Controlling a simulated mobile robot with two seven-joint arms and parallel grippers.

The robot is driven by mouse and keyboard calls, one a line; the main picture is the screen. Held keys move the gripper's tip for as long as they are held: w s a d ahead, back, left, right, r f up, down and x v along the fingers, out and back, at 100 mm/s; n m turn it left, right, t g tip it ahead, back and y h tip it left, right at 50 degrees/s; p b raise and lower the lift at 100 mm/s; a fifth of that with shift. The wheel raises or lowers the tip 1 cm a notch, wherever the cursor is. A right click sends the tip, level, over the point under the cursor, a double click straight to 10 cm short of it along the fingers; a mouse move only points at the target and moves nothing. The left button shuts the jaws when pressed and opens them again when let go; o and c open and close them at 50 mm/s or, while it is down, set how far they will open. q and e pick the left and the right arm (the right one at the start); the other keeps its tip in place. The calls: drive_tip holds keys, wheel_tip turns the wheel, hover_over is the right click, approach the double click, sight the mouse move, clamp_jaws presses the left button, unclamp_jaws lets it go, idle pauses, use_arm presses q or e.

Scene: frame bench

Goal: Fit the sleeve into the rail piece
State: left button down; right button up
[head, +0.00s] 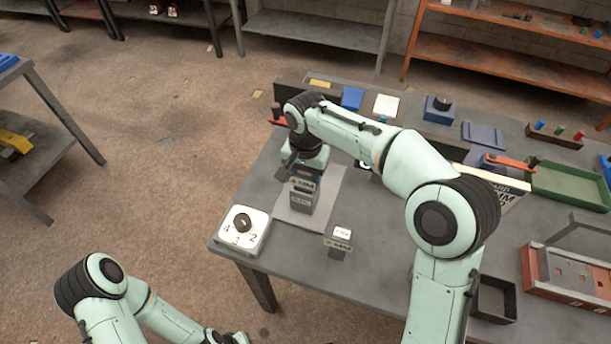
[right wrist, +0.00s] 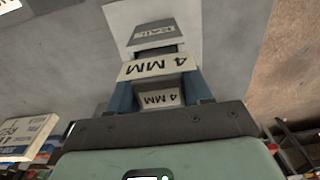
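The grey sleeve (right wrist: 157,66), with white "4 MM" labels, sits between the fingers of my right gripper (right wrist: 160,92), which appears shut on it. In the head view the sleeve (head: 304,184) is below the right wrist, directly by the grey rail piece (head: 299,201). The rail piece, labelled "RAIL", also shows just beyond the sleeve in the right wrist view (right wrist: 154,34). I cannot tell whether the two touch or interlock. My left gripper (head: 230,338) is at the bottom edge of the head view, partly cut off, its fingers unclear.
The rail piece is on a light grey mat (head: 322,205). A white dial box (head: 243,231) stands at the bench corner. A small labelled block (head: 340,240) stands right of the mat. A green tray (head: 568,184), an orange-walled box (head: 567,285) and a dark bin (head: 492,300) are farther right.

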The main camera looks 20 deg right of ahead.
drive_tip(key=o, duration=0.4)
drive_tip(key=shift+s+f, duration=0.25)
drive_tip(key=shift+f, duration=0.55)
use_arm(q)
drive_tip(key=shift+a+f, duration=0.1)
drive_tip(key=shift+f, duration=0.05)
use_arm(e)
drive_tip(key=shift+w, duration=0.1)
drive_tip(key=shift+f, duration=0.1)
drive_tip(key=r+p, duration=0.1)
drive_tip(key=r, duration=0.5)
drive_tip(key=r+p, duration=0.2)
drive_tip(key=r, duration=0.5)
drive_tip(key=shift+w+r, duration=0.2)
drive_tip(key=shift+r, duration=0.1)
use_arm(q)
drive_tip(key=w+r, duration=0.3)
drive_tip(key=r, duration=0.1)
drive_tip(key=shift+w, duration=0.15)
use_arm(e)
drive_tip(key=shift+s+r, duration=0.1)
drive_tip(key=shift+r, duration=0.05)
